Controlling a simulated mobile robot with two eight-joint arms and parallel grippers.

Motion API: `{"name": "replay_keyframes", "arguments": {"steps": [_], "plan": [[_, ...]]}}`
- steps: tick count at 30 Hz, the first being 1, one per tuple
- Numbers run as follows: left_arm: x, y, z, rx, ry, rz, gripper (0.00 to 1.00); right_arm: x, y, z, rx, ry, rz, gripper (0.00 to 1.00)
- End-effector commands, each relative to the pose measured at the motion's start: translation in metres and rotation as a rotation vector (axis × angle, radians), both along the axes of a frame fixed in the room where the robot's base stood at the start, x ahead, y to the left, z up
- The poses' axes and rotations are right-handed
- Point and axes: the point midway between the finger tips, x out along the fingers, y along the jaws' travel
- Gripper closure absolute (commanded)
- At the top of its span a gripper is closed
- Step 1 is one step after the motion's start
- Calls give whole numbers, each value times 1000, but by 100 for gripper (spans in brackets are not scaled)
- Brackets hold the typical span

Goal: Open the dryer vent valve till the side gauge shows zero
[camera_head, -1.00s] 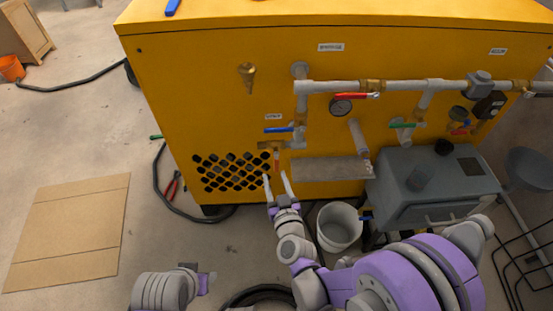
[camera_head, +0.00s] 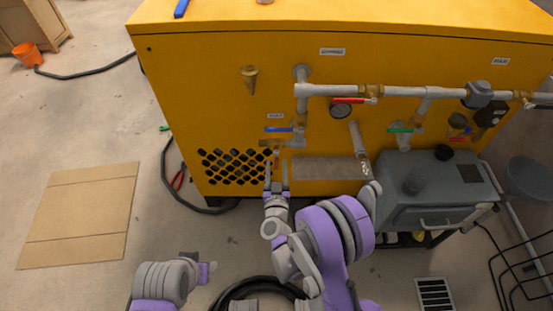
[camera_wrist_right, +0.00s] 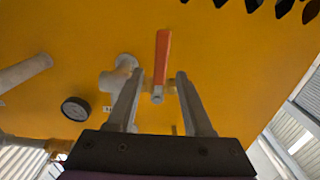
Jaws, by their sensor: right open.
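An orange-red valve lever (camera_head: 277,154) hangs down on the yellow machine, above the right end of the dark grille. In the right wrist view this lever (camera_wrist_right: 163,55) lies between the fingertips, with a gap to each finger. My right gripper (camera_head: 276,168) is open and empty just below it. A round gauge (camera_head: 340,109) sits below the grey pipe; its reading is too small to see. The wrist view shows a gauge from its dark side (camera_wrist_right: 76,108). Label lettering is unreadable. My left gripper (camera_head: 205,272) is low in the head view; its jaws are unclear.
Blue (camera_head: 278,129), red (camera_head: 350,100) and green (camera_head: 400,129) levers sit nearby on the pipework. Cardboard (camera_head: 80,215) and a black hose (camera_head: 180,195) lie on the floor.

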Motion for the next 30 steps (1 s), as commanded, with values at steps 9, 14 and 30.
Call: {"name": "replay_keyframes", "arguments": {"steps": [9,14,30], "plan": [[0,0,-2,0,1,0,50,30,0,0,0,0,0,49],[0,0,-1,0,0,0,50,31,0,0,0,0,1,49],[0,0,-1,0,0,0,50,30,0,0,1,0,0,100]]}}
